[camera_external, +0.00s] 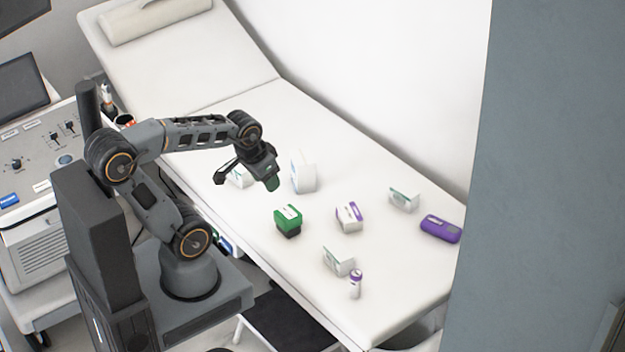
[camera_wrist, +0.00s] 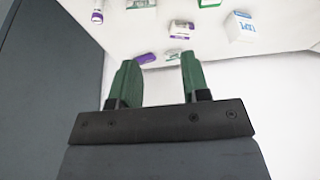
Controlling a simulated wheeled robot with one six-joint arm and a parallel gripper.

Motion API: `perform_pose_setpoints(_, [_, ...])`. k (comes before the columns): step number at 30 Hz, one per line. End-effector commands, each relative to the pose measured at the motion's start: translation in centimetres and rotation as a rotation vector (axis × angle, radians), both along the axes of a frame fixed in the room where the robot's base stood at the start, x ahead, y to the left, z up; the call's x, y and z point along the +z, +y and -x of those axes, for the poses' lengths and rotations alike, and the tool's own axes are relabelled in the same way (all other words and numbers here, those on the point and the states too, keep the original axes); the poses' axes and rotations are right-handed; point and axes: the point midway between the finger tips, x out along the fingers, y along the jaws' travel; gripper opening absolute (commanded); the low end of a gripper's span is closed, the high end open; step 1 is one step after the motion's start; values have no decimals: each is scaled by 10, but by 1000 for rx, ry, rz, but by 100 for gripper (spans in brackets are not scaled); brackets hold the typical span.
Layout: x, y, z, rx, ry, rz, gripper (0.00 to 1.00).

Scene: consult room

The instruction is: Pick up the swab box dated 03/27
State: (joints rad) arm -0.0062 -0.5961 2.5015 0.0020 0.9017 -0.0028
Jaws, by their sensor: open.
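Three small white boxes with green-teal markings lie on the white couch in the external view: one behind my gripper (camera_external: 240,181), one near the front (camera_external: 338,261), one at the right (camera_external: 404,201). No date is readable on any, so I cannot tell which is the 03/27 swab box. My gripper (camera_external: 247,180) is open and empty above the couch; in the wrist view its green fingers (camera_wrist: 158,75) stand apart. The right-hand box appears beyond the fingertips (camera_wrist: 172,55), and the front box is cut off at the top edge (camera_wrist: 141,4).
A purple-white box (camera_external: 349,217), green device (camera_external: 288,219), tall white box (camera_external: 303,172), purple device (camera_external: 441,229) and small purple-white vial (camera_external: 356,284) stand on the couch (camera_external: 400,290). A grey partition (camera_external: 550,150) is at right. Bare couch separates most items.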

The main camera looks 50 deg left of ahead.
Motion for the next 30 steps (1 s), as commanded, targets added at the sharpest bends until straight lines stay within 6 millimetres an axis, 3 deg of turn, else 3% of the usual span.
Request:
perform_pose_setpoints(5, [0, 0, 0, 0, 0, 0, 43])
perform_pose_setpoints(20, [0, 0, 0, 0, 0, 0, 90])
perform_pose_setpoints(30, [-9, 1, -6, -47, 25, -38, 92])
